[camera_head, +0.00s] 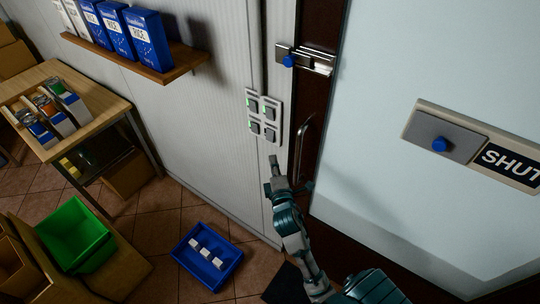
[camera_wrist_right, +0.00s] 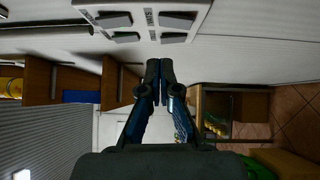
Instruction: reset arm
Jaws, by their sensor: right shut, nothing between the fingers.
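My right gripper (camera_head: 274,162) is shut and empty. In the head view it points up, in front of the wall just below a white switch panel (camera_head: 264,115) with several grey rocker switches and green lights. In the right wrist view the two dark fingers of my right gripper (camera_wrist_right: 160,66) are together, and the switch panel (camera_wrist_right: 150,18) is at the top, beyond the fingertips. I cannot tell the exact gap between fingertips and panel. My left gripper is not in view.
A door handle (camera_head: 301,150) is close right of my right gripper. A bolt (camera_head: 305,60) and a slider sign reading SHUT (camera_head: 440,143) are on the right. Left are a shelf (camera_head: 185,62) with rice boxes, a table (camera_head: 95,118), a green crate (camera_head: 75,235) and a blue tray (camera_head: 190,270).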

